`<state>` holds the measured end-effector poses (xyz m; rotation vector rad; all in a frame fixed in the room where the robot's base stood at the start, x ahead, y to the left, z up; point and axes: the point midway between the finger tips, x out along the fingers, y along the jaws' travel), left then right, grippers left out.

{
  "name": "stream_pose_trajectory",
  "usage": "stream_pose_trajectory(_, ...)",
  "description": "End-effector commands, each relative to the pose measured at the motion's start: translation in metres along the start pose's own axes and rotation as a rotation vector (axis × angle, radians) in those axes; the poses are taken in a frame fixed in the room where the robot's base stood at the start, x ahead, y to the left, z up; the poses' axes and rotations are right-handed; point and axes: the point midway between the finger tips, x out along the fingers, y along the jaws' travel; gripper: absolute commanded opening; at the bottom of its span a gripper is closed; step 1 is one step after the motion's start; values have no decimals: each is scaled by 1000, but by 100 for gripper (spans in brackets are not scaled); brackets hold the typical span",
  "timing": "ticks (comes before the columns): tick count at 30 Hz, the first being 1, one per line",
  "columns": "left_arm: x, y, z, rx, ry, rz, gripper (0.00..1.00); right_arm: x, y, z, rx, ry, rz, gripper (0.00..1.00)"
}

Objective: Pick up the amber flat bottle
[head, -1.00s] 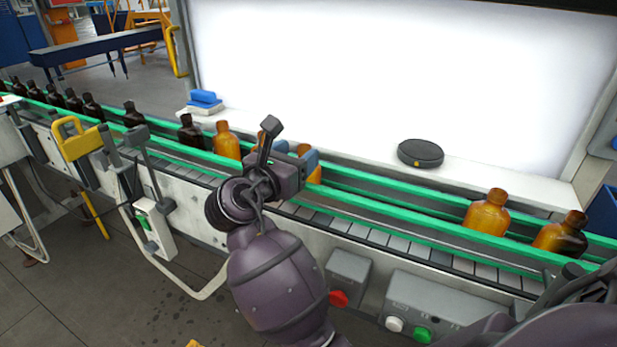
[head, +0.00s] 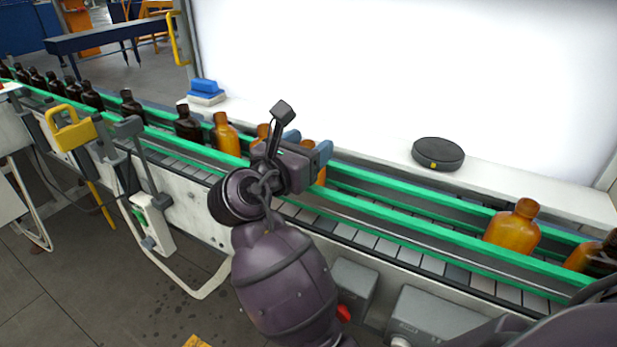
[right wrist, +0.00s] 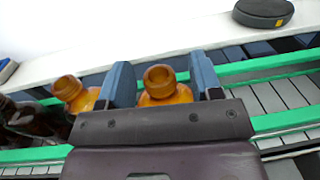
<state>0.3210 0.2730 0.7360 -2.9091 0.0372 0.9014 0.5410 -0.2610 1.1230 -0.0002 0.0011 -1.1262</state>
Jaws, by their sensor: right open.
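My right gripper (head: 308,147) is open over the conveyor, with its blue-grey fingers apart. In the right wrist view the right gripper (right wrist: 163,85) has one finger on each side of an amber bottle (right wrist: 167,95). The bottle is upright, and its lower part is hidden by the gripper body. In the head view this amber bottle (head: 321,176) is mostly hidden behind the gripper. I cannot tell whether the fingers touch it. My left gripper is not in view.
Another amber bottle (right wrist: 76,94) stands just left of the gripper, with dark bottles (head: 187,124) beyond it. Amber bottles (head: 513,232) stand at the right. Green rails (head: 400,232) line the conveyor. A black round device (head: 438,153) lies on the white ledge.

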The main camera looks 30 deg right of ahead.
Motion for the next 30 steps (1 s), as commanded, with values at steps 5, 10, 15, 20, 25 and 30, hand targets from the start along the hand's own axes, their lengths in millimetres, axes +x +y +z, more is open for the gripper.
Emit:
stream_pose_trajectory(5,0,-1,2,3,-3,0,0,0,0,0,1,0,0,44)
stream_pose_trajectory(10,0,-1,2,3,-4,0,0,0,0,0,0,0,0,18)
stream_pose_trajectory(15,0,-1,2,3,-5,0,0,0,0,0,0,0,0,0)
stream_pose_trajectory(20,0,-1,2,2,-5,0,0,0,0,0,1,-1,0,0)
stream_pose_trajectory(25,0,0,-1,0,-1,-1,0,1,0,3,2,-2,0,0)
stream_pose_trajectory(30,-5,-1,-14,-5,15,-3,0,5,0,17,6,-5,1,0)
